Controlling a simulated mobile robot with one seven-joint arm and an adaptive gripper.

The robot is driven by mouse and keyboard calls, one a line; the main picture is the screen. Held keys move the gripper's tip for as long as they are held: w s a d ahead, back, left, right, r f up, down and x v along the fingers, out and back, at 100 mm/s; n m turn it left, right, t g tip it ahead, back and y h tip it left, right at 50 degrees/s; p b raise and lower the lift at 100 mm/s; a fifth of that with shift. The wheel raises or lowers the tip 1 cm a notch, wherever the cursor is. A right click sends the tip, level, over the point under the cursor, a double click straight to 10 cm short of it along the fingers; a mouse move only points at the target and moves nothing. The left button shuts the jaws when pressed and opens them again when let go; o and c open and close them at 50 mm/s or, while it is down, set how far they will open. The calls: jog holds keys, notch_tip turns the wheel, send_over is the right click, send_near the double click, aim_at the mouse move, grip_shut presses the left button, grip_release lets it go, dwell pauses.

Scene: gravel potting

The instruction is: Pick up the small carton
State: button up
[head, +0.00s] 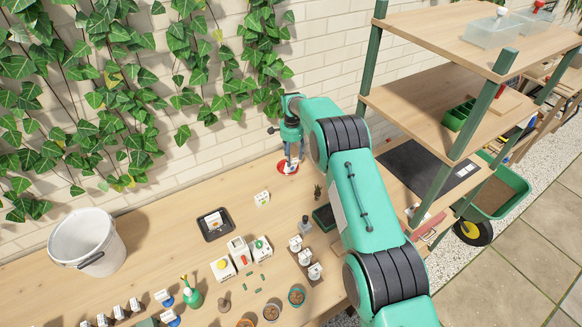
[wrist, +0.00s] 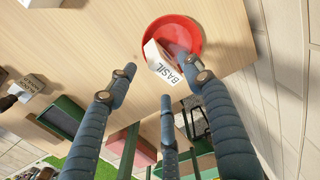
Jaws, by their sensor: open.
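A small white carton labelled BASIL (wrist: 160,64) is at a red saucer (wrist: 187,30) in the wrist view. It looks tilted, its top over the saucer's rim; I cannot tell how it rests. In the head view the red saucer (head: 284,172) lies near the wall, a white bit of the carton (head: 288,166) showing in it, partly hidden by my gripper. My gripper (head: 293,157) points down just above it. In the wrist view the fingers of my gripper (wrist: 165,80) are spread around the carton, with no clear contact seen.
Another small white box (head: 262,199) stands left of the saucer. A black tray (head: 215,225) and several white cartons (head: 240,252) are farther left. A white bucket (head: 87,243) stands at far left. A wooden shelf (head: 440,110) rises at right. Bench around the saucer is mostly clear.

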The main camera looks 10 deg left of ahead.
aim_at(292, 162)
jog(key=shift+f, duration=0.1)
jog(key=shift+f, duration=2.5)
grip_shut()
jog(key=shift+r, duration=0.15)
